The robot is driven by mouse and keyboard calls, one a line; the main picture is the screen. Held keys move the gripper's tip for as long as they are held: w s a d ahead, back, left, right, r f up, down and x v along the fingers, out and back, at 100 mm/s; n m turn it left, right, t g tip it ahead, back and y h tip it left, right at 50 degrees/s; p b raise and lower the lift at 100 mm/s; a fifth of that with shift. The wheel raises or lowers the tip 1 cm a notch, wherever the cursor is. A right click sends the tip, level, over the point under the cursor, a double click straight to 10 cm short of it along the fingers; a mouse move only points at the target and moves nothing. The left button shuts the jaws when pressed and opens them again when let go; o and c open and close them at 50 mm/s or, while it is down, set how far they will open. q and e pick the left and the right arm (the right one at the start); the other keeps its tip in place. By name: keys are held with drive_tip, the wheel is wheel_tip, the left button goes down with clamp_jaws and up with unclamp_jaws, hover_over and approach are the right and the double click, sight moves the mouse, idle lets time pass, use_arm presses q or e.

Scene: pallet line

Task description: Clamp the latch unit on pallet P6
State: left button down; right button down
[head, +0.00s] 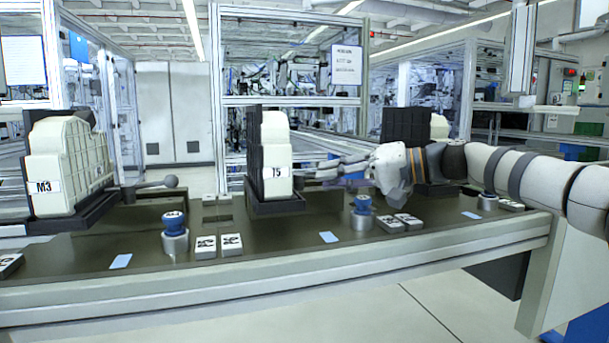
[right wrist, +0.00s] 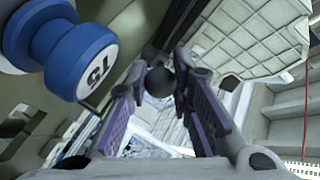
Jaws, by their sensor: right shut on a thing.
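No label P6 is readable in either view. A white latch unit labelled T5 (head: 277,172) stands upright against a black ribbed back on a dark pallet (head: 277,207) in the middle of the bench. My right gripper (head: 318,172) reaches in from the right beside it. In the right wrist view, a dark ball knob (right wrist: 160,82) sits between the tips of the gripper's purple-padded fingers, and the gripper is shut on it. A blue button marked T5 (right wrist: 72,50) is close by at upper left; it also shows in the head view (head: 362,204). My left gripper is out of view.
A similar unit M3 (head: 68,165) stands at left, with its ball-ended lever (head: 171,182) pointing right. A third unit (head: 439,127) at right is partly hidden by my arm. Another blue button (head: 173,222) and white coded blocks (head: 218,246) line the bench's front.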

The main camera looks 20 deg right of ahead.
idle(0.3)
drive_tip(key=c, duration=1.4)
unclamp_jaws()
wheel_tip(320, 180, up, 10)
